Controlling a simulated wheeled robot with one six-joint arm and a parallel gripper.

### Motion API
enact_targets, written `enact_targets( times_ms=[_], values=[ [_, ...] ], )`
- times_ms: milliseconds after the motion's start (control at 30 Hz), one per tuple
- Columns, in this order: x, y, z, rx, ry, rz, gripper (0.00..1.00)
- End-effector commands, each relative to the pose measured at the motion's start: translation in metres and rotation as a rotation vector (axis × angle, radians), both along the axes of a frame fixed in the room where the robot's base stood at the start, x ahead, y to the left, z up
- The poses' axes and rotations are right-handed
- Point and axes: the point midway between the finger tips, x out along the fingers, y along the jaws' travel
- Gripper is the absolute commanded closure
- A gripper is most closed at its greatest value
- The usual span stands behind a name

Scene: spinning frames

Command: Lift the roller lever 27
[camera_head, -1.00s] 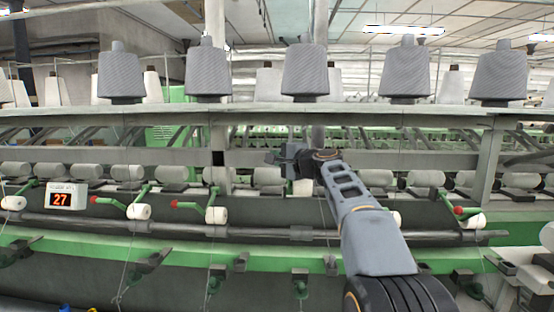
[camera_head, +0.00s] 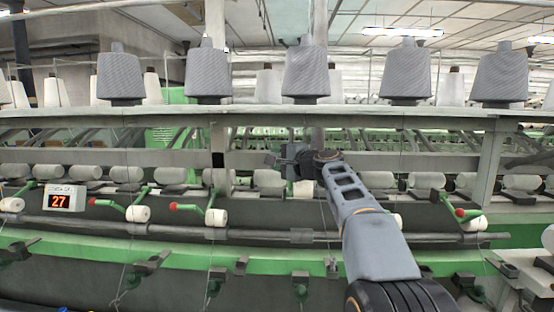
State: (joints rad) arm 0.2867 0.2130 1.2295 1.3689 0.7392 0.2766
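A display (camera_head: 60,198) with a red 27 hangs on the rail at the left. Just right of it is a green roller lever (camera_head: 110,204) with a red knob and a white roller (camera_head: 138,213). A similar lever (camera_head: 190,207) with a white roller (camera_head: 216,217) is further right, and another white roller (camera_head: 12,205) is left of the display. Which lever belongs to 27 I cannot tell for sure. My gripper (camera_head: 276,160) is in front of the machine, right of and above these levers, touching none visibly. Its fingers are too small to read.
Another red-knobbed lever (camera_head: 461,212) is at the right, partly beyond my arm. Grey yarn cones (camera_head: 120,76) stand on the upper shelf (camera_head: 250,112). A green rail (camera_head: 200,263) crosses below.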

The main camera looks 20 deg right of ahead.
Motion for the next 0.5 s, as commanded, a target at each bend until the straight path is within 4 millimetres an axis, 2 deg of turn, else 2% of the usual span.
enact_targets(
  times_ms=[100,500],
  values=[
    [-0.016,-0.011,-0.004,-0.002,-0.001,-0.011,0.59],
    [-0.089,-0.040,0.002,-0.004,-0.006,-0.007,0.59]
  ],
)
